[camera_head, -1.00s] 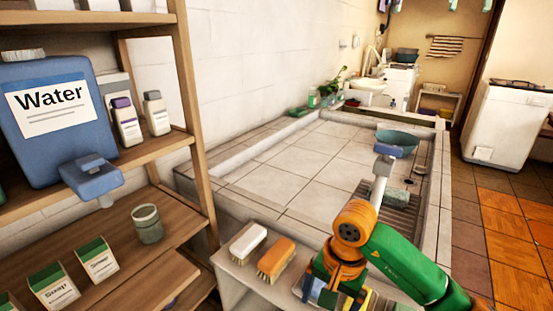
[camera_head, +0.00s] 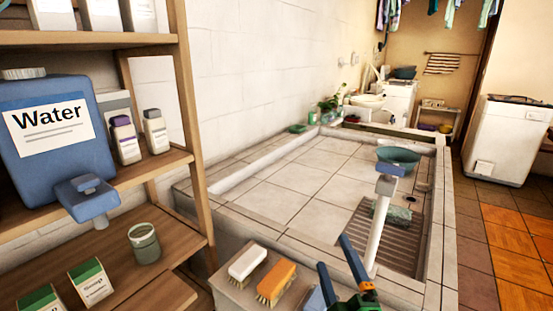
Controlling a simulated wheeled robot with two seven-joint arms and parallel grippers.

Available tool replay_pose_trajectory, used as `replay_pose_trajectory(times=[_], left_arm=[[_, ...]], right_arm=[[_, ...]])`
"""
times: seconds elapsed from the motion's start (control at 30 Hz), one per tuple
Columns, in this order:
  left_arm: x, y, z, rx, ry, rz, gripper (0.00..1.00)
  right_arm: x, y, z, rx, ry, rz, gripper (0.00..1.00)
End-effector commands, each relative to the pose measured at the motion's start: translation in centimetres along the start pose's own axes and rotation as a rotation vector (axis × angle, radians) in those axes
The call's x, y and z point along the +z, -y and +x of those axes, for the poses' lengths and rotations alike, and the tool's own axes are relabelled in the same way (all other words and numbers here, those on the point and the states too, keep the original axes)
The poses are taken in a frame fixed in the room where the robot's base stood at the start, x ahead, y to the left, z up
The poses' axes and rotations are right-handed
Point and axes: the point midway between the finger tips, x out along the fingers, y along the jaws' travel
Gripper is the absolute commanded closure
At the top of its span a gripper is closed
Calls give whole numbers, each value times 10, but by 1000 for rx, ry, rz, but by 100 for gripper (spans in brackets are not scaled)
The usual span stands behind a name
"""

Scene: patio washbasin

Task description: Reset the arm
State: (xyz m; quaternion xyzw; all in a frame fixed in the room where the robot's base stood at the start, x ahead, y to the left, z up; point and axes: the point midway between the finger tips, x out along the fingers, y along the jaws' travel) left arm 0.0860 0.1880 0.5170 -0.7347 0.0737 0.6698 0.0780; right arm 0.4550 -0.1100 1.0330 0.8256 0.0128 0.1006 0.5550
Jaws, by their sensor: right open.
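My right gripper (camera_head: 334,252) comes in at the bottom of the head view, right of the two brushes. Its two dark blue fingers are spread apart and nothing shows between them. Only the fingers and a bit of green and orange behind them are in view; the rest of my right arm is out of the picture. My left gripper is not in view.
A white brush (camera_head: 247,262) and an orange brush (camera_head: 277,282) lie on a ledge beside the gripper. A white post with a blue top (camera_head: 374,225) rises behind it. The tiled basin (camera_head: 290,185) is mostly clear. Wooden shelves with a blue water container (camera_head: 55,165) stand left.

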Motion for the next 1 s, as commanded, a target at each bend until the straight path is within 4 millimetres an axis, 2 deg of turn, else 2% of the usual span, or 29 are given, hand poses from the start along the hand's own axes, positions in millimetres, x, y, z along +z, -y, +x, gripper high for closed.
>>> replay_pose_trajectory(times=[0.03,0.1,0.2,0.3,0.4,0.57,0.67,0.83,0.93,1.0], left_arm=[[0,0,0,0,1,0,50],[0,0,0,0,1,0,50],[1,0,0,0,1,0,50],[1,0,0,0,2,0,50],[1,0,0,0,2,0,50],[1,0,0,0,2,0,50],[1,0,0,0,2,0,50],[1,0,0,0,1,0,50],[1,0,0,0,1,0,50],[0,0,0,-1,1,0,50]], right_arm=[[32,28,-17,-114,146,151,6],[68,67,-48,-264,348,349,6],[96,111,-98,-433,587,554,6],[107,142,-148,-567,787,701,6],[109,164,-196,-683,966,812,6],[101,183,-271,-848,1232,940,6],[114,218,-269,-862,1246,930,6],[136,276,-282,-891,1272,914,6],[150,313,-299,-912,1289,903,6],[161,341,-319,-930,1305,892,6]])
